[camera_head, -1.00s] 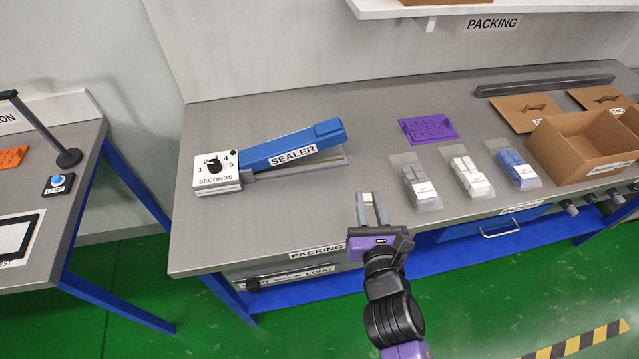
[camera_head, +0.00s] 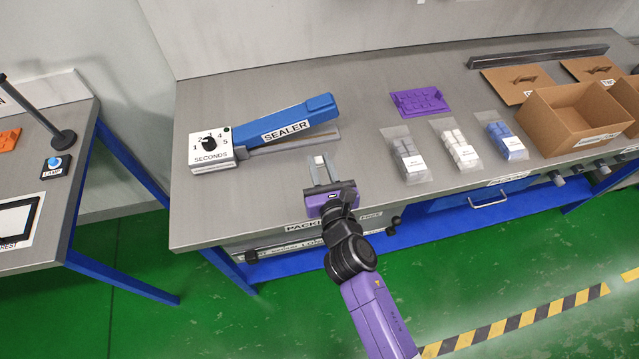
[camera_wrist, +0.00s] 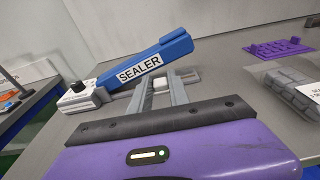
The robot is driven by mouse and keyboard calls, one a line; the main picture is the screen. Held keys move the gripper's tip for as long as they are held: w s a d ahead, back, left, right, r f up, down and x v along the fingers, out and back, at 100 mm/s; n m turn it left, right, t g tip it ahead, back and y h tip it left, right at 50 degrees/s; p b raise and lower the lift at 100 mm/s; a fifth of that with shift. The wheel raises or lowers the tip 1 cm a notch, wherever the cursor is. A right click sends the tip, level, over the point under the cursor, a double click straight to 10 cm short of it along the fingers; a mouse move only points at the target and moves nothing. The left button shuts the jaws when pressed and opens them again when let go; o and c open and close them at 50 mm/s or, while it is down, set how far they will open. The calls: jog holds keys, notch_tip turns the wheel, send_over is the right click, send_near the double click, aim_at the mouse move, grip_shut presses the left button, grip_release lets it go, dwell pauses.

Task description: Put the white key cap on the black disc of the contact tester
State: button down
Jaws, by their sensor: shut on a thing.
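My gripper (camera_head: 321,166) is shut on a small white key cap (camera_head: 319,160), held between its fingertips over the packing bench in front of the sealer. The cap also shows between the fingers in the wrist view (camera_wrist: 160,84). No part that I can surely name as the contact tester or its black disc is in view. The side bench at the left holds a black post on a round black foot (camera_head: 63,139) and a blue lamp button (camera_head: 54,162).
The blue sealer (camera_head: 290,122) with its seconds dial (camera_head: 209,145) stands behind my gripper. Bagged grey, white and blue caps, a purple tray (camera_head: 420,101) and a cardboard box (camera_head: 575,110) lie to the right. A floor gap separates the two benches.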

jog(key=shift+f, duration=0.5)
notch_tip(320, 180, down, 9)
jog(key=b, duration=0.7)
jog(key=shift+a+r, duration=0.1)
jog(key=shift+b, duration=0.3)
jog(key=c, duration=1.2)
grip_release()
jog(key=shift+c, duration=0.2)
jog(key=shift+r, duration=0.15)
jog(key=v, duration=1.2)
jog(key=shift+p, duration=0.4)
